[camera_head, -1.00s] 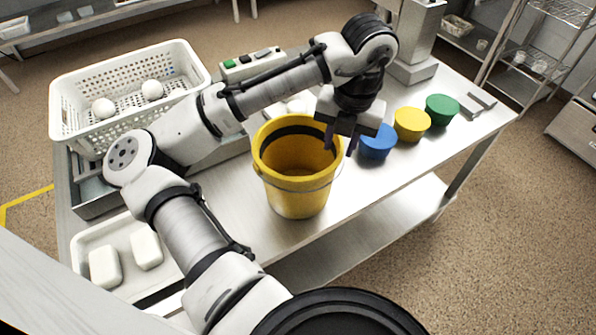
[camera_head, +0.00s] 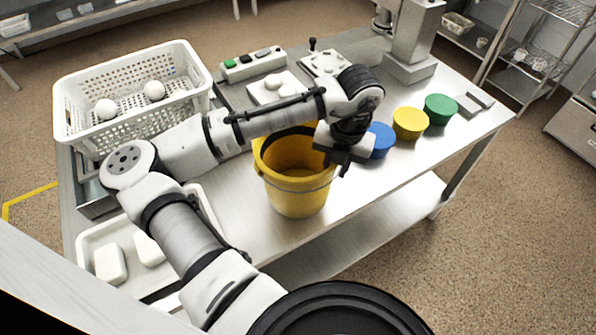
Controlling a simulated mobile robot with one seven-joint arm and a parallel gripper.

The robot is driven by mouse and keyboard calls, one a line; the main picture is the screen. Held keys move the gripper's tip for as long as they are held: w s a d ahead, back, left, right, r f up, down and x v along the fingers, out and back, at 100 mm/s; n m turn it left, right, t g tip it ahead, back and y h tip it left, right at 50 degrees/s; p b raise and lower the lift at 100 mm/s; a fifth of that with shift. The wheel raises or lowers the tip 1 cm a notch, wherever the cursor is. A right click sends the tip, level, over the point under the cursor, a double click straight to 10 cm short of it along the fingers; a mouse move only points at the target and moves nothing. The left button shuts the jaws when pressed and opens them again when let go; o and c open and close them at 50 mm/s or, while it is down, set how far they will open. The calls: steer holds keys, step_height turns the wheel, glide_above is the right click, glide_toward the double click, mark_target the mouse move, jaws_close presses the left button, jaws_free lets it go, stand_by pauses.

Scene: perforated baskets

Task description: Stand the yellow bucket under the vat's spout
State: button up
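The yellow bucket (camera_head: 298,190) stands upright on the steel table (camera_head: 235,205), near its front edge. It is open at the top, with a dark band inside the rim and a thin wire handle. My gripper (camera_head: 338,168) is at the bucket's right rim, low over it. Its fingers are small and partly hidden, so I cannot tell whether they are closed on the rim. My forearm crosses over the back of the bucket and hides part of its rim. I cannot clearly make out a vat or a spout.
Blue (camera_head: 380,140), yellow (camera_head: 410,123) and green (camera_head: 440,109) round pieces sit right of the bucket. A white perforated basket (camera_head: 135,120) is at the left, a white tray (camera_head: 95,235) with white blocks at front left. A grey column (camera_head: 412,45) stands at the back.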

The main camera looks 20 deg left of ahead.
jaws_close()
stand_by(1.2)
